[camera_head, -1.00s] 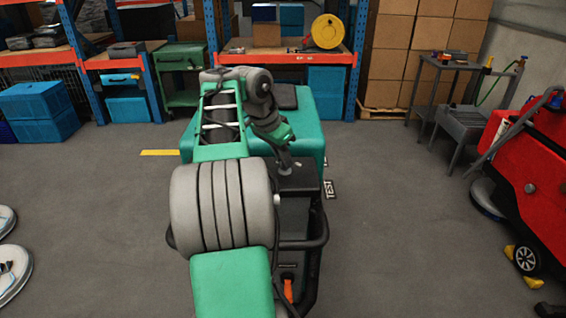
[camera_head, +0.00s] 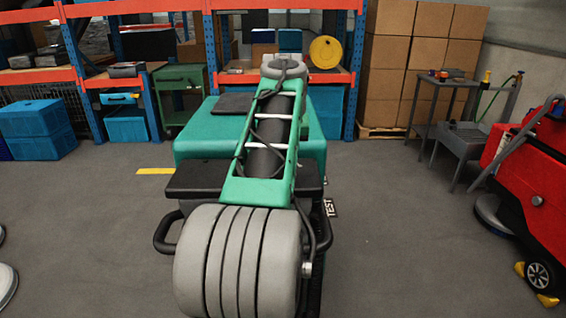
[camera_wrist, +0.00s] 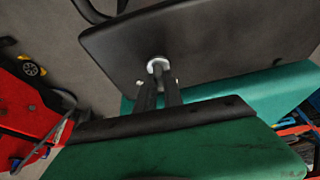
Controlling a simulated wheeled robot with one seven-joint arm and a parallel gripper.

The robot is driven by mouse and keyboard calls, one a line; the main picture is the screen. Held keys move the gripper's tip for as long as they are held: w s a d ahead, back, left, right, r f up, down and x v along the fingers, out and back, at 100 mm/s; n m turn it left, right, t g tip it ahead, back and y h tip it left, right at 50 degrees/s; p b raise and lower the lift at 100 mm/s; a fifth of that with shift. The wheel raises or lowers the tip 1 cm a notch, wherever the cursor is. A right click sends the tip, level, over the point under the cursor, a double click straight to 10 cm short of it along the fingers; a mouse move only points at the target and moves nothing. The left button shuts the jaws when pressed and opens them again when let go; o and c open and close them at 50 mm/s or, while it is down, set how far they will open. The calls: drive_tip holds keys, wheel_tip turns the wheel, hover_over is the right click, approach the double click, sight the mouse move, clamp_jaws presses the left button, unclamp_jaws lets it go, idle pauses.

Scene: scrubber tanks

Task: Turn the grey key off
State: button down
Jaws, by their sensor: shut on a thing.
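The grey key (camera_wrist: 157,66) shows in the wrist view as a small pale round piece on the black panel (camera_wrist: 215,45) of the green machine. My gripper (camera_wrist: 159,80) has its two dark fingers on either side of the key's lower part, shut on it. The fingers hide part of the key, and its turn angle cannot be read. In the head view the green machine (camera_head: 200,135) stands ahead with its dark panel (camera_head: 192,180). My arm covers the gripper and key there.
A red machine (camera_head: 530,180) stands at the right. Metal side tables (camera_head: 468,125), stacked cartons (camera_head: 425,60) and orange-and-blue shelving (camera_head: 225,78) line the back. Blue boxes (camera_head: 38,130) are at the left.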

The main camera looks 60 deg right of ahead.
drive_tip(key=shift+n, duration=0.4)
drive_tip(key=c, duration=1.5)
unclamp_jaws()
drive_tip(key=shift+o, duration=0.2)
drive_tip(key=p+v, duration=0.4)
drive_tip(key=v, duration=0.3)
drive_tip(key=shift+s+r, duration=0.25)
drive_tip(key=shift+r, duration=0.1)
